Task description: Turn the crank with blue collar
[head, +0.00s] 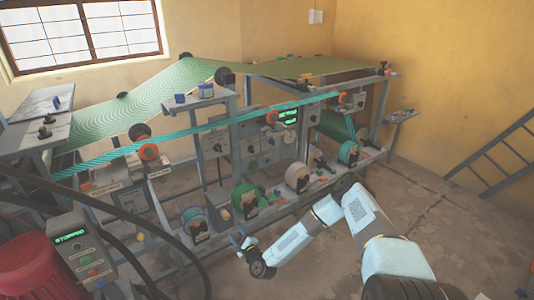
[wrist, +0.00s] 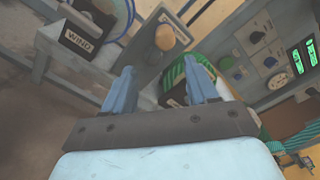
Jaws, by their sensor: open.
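My gripper (head: 238,240) is low in front of the press, near its lower row of reels. In the wrist view its two blue-grey fingers (wrist: 162,88) are apart with nothing between them. Beyond the fingertips a rounded tan knob (wrist: 165,38) stands out from a grey plate; it also shows in the head view (head: 225,214). I cannot tell whether it belongs to a crank, and I see no blue collar on it. A blue-rimmed reel (head: 195,217) is left of the knob, above a dark label. I cannot surely pick out the crank with the blue collar.
A green reel (head: 244,196) is right of the knob, close to the right finger in the wrist view (wrist: 200,75). A "WIND" label (wrist: 79,38) is at upper left. A "STOPPED" control box (head: 75,245) and red machine (head: 30,270) are at left. Floor in front is clear.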

